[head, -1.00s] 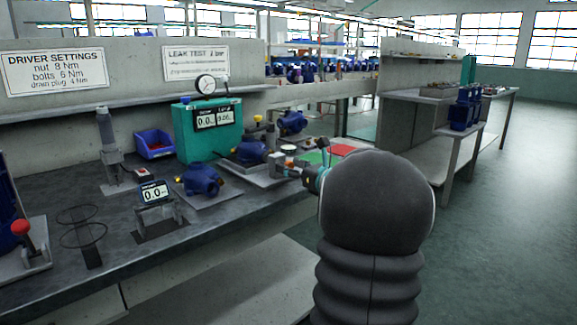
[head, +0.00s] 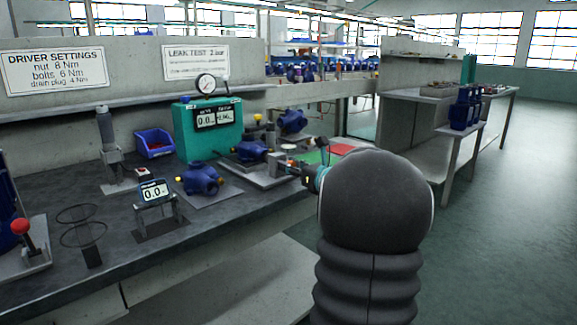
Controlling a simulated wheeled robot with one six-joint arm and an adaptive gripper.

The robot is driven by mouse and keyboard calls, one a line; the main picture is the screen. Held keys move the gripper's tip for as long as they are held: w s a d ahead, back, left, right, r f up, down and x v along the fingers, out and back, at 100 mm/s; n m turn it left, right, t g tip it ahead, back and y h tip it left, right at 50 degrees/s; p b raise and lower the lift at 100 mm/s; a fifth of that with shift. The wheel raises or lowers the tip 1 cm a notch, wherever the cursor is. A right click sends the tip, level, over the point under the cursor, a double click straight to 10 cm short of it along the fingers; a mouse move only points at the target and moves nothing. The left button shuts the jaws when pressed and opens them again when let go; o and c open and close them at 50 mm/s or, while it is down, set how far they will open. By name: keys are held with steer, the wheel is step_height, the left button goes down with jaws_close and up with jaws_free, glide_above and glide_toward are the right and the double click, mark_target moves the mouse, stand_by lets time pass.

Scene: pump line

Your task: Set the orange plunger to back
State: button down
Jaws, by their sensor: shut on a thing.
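My gripper (head: 297,166) is at the right end of the test fixture (head: 262,177), beyond my dark arm, which covers part of the view. Its jaws are shut at the fixture's end, where the plunger is gripped. The orange plunger itself is too small and too covered to make out clearly, so its exact position cannot be told. A blue pump (head: 250,150) sits on the fixture, just left of my gripper.
A teal leak tester (head: 207,142) with a round gauge (head: 206,84) stands behind the fixture. Another blue pump (head: 200,179), a small display (head: 154,191) and a blue bin (head: 154,143) are to the left. Green and red mats (head: 342,149) lie behind my gripper.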

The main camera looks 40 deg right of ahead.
steer(key=shift+s+d, duration=0.1)
steer(key=shift+s, duration=0.8)
steer(key=c, duration=1.2)
jaws_free()
steer(key=o, duration=0.4)
steer(key=shift+s, duration=0.15)
steer(key=s, duration=0.8)
steer(key=s+d, duration=0.1)
steer(key=s, duration=0.3)
